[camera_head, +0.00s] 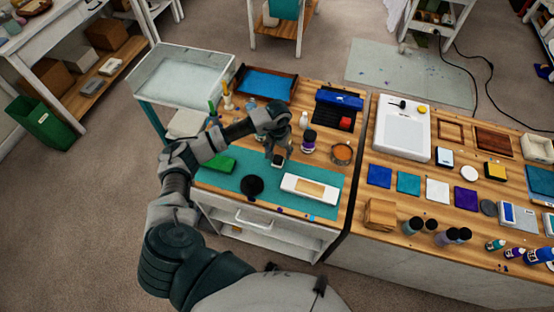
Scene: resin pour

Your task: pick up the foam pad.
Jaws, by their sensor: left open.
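A flat green block (218,163) lies on the left part of the teal mat (225,181); it may be the foam pad, but I cannot tell for sure. A white board with a beige panel (310,189) lies on the right part of the mat. A black round thing (252,187) stands between them. My left gripper (278,161) is open and points down over the back of the mat, to the right of the green block and apart from it. Its fingertips are small and dark here, and what is right under them is hidden. My right gripper is out of view.
Behind the gripper stand a dark-labelled jar (308,140) and a white bottle (303,120). A copper-coloured cup (342,153) stands to the right. A blue-lined tray (265,84) is at the back. The right-hand table (395,200) holds coloured tiles and several bottles.

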